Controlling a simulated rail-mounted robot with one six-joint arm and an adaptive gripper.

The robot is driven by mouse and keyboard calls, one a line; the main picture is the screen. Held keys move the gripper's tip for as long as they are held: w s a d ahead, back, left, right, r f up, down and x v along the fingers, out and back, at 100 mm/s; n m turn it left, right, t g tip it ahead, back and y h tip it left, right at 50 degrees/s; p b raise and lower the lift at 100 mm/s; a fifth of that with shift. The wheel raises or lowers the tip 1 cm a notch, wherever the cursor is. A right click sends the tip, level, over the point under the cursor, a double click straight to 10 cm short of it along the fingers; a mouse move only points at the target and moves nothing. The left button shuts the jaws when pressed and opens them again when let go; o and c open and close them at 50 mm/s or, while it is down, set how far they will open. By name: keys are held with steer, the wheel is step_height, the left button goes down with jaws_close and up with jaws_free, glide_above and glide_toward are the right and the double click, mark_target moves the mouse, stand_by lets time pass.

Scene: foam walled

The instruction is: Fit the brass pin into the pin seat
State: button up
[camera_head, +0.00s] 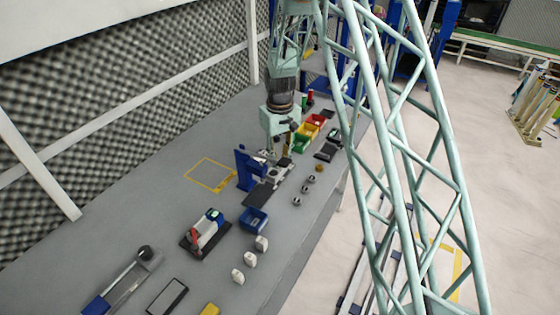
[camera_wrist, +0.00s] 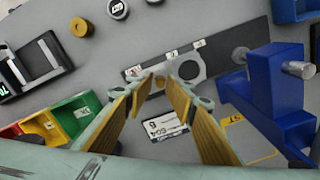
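My gripper (camera_wrist: 160,84) points down at the bench, its two yellow-lined fingers close together at the tips. A small brass-coloured round piece, which looks like the brass pin (camera_wrist: 160,82), fills the narrow gap between the fingertips. In the head view my gripper (camera_head: 279,156) is above the fixture beside the blue clamp. Just past the fingertips lies a light grey plate with a round dark opening (camera_wrist: 189,69), which looks like the pin seat. The fingers hide part of this plate, and the pin's lower end cannot be made out.
A blue clamp (camera_wrist: 270,95) stands close on the right in the wrist view. Red, yellow and green bins (camera_wrist: 58,122) are at the left. A separate brass round part (camera_wrist: 80,27) stands in a row with grey parts. A blue bin (camera_head: 254,220) is nearer in the head view.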

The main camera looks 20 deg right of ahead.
steer(key=shift+r, duration=0.15)
step_height(320, 180, up, 12)
stand_by(1.0)
stand_by(0.7)
